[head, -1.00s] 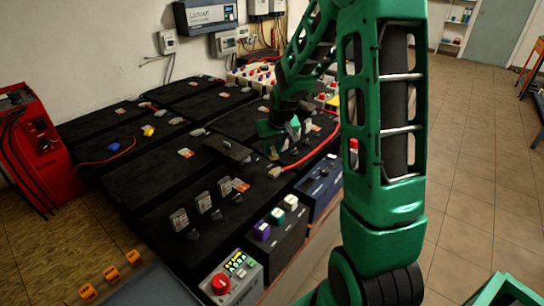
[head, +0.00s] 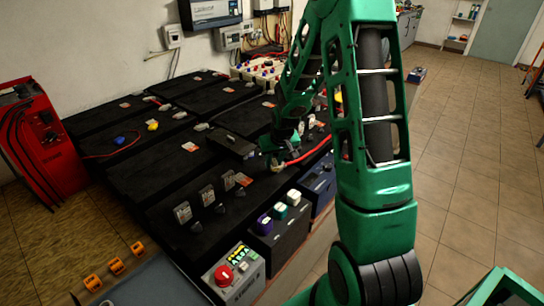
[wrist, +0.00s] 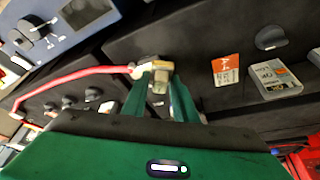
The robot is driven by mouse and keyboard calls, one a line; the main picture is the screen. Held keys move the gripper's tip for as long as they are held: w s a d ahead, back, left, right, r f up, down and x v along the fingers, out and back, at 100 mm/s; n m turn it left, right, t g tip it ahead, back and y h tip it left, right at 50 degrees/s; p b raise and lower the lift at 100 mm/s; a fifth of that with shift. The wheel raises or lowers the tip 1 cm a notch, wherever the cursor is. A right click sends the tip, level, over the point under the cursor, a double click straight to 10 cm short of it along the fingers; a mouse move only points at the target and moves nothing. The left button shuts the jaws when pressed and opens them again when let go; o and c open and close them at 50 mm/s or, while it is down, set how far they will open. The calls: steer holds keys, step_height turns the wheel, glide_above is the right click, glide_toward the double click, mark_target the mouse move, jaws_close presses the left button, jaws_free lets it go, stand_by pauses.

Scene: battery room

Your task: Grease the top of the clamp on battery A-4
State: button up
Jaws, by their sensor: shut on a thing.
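A brass-coloured clamp (wrist: 150,66) on the end of a red cable (wrist: 75,74) sits on a black battery (wrist: 200,50) in the wrist view. My gripper (wrist: 159,82) has its two green fingers on either side of the clamp and is shut on it. In the head view my gripper (head: 272,150) is low over the black batteries, beside the end of the red cable (head: 305,157). The fingers partly hide the clamp there. I cannot read any battery label as A-4. I cannot make out grease or a grease tool.
A dark flat piece (head: 234,144) lies left of my gripper. Several small upright grey parts (head: 207,195) stand on the front battery. A box with coloured caps (head: 277,236), a box with a red knob (head: 235,273) and a red cabinet (head: 42,145) stand around. Open floor (head: 470,150) lies right.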

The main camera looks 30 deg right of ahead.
mark_target(274, 160)
steer(key=shift+w+d+f, duration=0.1)
steer(key=shift+w+d, duration=0.05)
steer(key=shift+d, duration=0.1)
steer(key=shift+c, duration=0.3)
steer(key=shift+w+d+f, duration=0.1)
steer(key=shift+w+d, duration=0.05)
steer(key=shift+d, duration=0.6)
steer(key=shift+w+d+f, duration=0.1)
steer(key=shift+w+d, duration=0.05)
steer(key=shift+d, duration=0.6)
steer(key=shift+c, duration=0.2)
steer(key=shift+s+a+r, duration=0.1)
steer(key=shift+a+r, duration=0.1)
steer(key=shift+a, duration=0.05)
steer(key=shift+s+a+f, duration=0.1)
steer(key=shift+a, duration=0.6)
steer(key=shift+s+a, duration=0.25)
steer(key=shift+a, duration=0.65)
step_height(274, 160, up, 2)
steer(key=shift+r, duration=0.1)
steer(key=shift+d+r, duration=0.1)
steer(key=shift+r, duration=2.75)
